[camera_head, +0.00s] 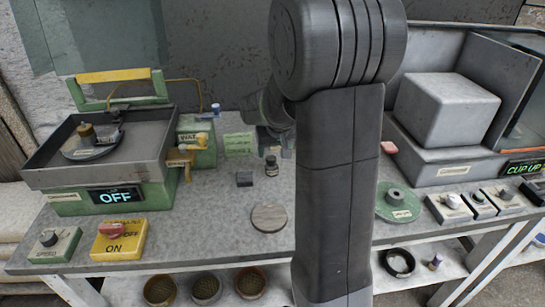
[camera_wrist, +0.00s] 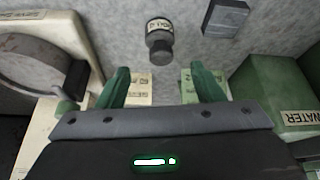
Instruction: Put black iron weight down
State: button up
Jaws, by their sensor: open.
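A small dark cylinder with a narrower knob-like end and a pale label, which looks like the black iron weight (camera_head: 271,166), stands on the grey bench. It also shows in the wrist view (camera_wrist: 159,42), just beyond the fingertips and between their lines. My gripper (camera_wrist: 163,82) is open, with its two green fingers wide apart and nothing between them. The weight appears clear of both fingers. In the head view my arm covers much of the bench centre and most of my gripper.
A dark rectangular block (camera_head: 244,179) lies beside the weight. A round grey disc (camera_head: 269,217) lies nearer the front. A green machine with a pan (camera_head: 105,160) stands left, a grey machine (camera_head: 450,110) right. Yellow (camera_head: 119,239) and green (camera_head: 52,243) control boxes line the front left.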

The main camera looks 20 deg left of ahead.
jog(key=shift+v, duration=1.7)
